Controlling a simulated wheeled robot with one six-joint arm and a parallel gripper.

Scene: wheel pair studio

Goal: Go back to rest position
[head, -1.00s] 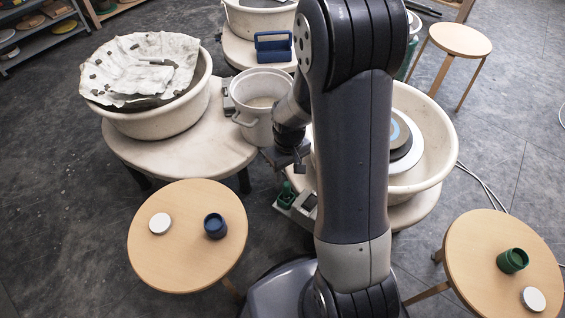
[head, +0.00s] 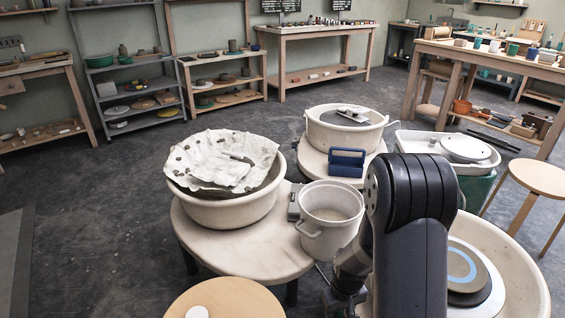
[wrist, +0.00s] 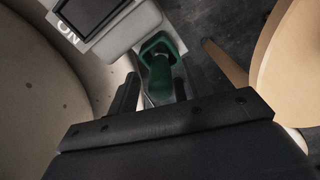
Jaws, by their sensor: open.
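My gripper (wrist: 155,85) shows in the wrist view with its two dark fingers apart. A green object (wrist: 160,62) with a wide angular top shows beyond and between the fingers; I cannot tell how far it is from them. It sits by the pale wheel housing, which carries a dark panel marked "ON" (wrist: 88,12). In the head view my arm stands at the lower right, in front of a wheel basin (head: 515,270), and the gripper's fingertips are not clearly visible there.
A white bucket (head: 325,235) stands left of my arm. A cloth-covered basin (head: 225,205) and a basin with a blue caddy (head: 347,163) in front stand beyond. A round wooden stool (head: 225,300) is at the bottom edge. Shelves line the back wall; the left floor is clear.

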